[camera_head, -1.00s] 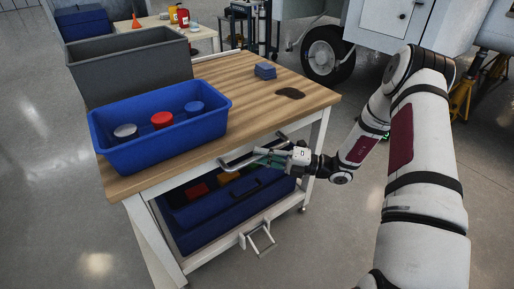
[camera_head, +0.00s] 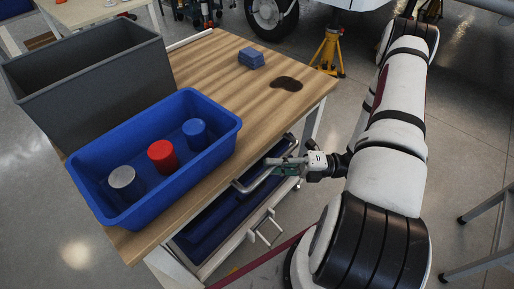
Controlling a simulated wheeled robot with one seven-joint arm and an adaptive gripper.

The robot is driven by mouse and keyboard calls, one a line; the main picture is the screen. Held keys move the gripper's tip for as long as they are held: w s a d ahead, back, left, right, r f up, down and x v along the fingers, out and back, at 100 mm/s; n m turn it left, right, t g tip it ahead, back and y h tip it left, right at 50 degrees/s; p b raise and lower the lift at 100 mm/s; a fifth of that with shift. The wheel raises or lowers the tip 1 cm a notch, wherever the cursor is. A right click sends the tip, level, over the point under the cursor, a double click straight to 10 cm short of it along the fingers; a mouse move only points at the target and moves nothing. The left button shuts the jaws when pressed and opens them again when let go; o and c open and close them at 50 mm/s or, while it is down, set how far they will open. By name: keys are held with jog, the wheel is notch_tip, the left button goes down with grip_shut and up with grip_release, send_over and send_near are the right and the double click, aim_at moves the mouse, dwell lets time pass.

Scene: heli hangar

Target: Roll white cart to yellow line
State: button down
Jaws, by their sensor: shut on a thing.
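The white cart (camera_head: 165,257) with a wooden top (camera_head: 247,95) stands just ahead of me, left of my arm. A metal handle bar (camera_head: 247,186) runs along its near side. My gripper (camera_head: 291,164) is shut on this handle. A white frame-shaped part (camera_head: 268,229) sticks out low on the cart's near side. No yellow line shows on the floor in view. A dark red line (camera_head: 256,262) runs on the floor by the cart's near side.
On the cart stand a grey bin (camera_head: 90,82), a blue bin (camera_head: 211,157) with several cans, a blue block stack (camera_head: 251,58) and a dark patch (camera_head: 287,83). Beyond are a yellow jack stand (camera_head: 328,50) and a wheel (camera_head: 270,17). Grey legs (camera_head: 490,225) stand at right.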

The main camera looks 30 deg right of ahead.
jog(key=s+d, duration=0.2)
jog(key=s, duration=0.4)
jog(key=shift+s+p, duration=0.15)
jog(key=shift+p, duration=0.15)
jog(key=c, duration=1.6)
grip_release()
jog(key=shift+o, duration=0.2)
jog(key=shift+d, duration=0.1)
jog(key=v, duration=1.2)
